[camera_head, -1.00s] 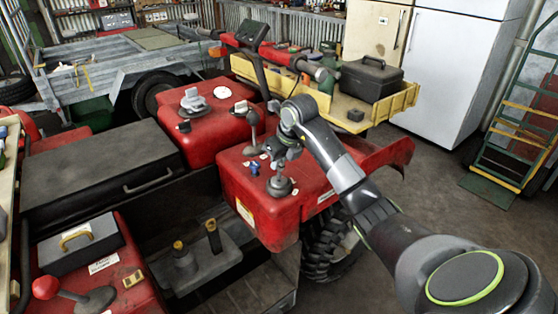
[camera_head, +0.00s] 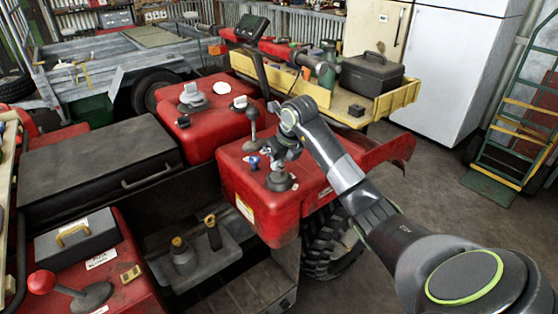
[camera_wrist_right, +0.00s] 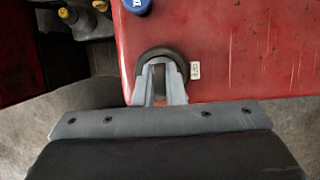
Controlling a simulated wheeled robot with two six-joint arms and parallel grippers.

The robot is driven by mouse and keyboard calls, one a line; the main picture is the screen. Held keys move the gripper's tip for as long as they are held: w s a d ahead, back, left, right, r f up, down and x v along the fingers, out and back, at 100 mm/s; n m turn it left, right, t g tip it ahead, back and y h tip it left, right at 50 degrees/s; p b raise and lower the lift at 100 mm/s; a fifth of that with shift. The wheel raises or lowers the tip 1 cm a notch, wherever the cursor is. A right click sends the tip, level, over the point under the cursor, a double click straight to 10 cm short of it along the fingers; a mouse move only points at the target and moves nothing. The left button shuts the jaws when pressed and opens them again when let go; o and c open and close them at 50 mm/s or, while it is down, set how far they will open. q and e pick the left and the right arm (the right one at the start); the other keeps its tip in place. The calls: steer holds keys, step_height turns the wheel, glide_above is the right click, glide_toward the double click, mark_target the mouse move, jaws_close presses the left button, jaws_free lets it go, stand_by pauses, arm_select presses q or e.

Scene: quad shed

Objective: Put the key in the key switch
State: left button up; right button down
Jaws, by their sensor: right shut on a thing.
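My right gripper (camera_head: 284,158) points down over the red panel and is shut. The wrist view shows its two grey fingers (camera_wrist_right: 159,88) close together, with a narrow dark gap or strip between them. The key is hidden or too small to make out at the fingertips. Just beyond them is a dark round fitting (camera_head: 280,183), apparently the key switch. In the wrist view the fitting (camera_wrist_right: 160,53) curves around the fingertips, which overlap its middle. I cannot tell whether the key is inside it. My left gripper does not show.
A blue knob (camera_head: 253,163) sits left of the fitting, and it also shows in the wrist view (camera_wrist_right: 137,5). A black-knobbed lever (camera_head: 252,125) stands behind. A small white label (camera_wrist_right: 195,70) is right of the fitting. Another red panel (camera_head: 207,124) lies to the left.

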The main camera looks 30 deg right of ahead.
steer(key=shift+f+b, duration=0.5)
steer(key=shift+f, duration=0.2)
steer(key=c, duration=1.4)
jaws_free()
steer(key=p+v, duration=0.5)
steer(key=v, duration=1.2)
steer(key=shift+r+p, duration=0.25)
steer(key=shift+p, duration=0.15)
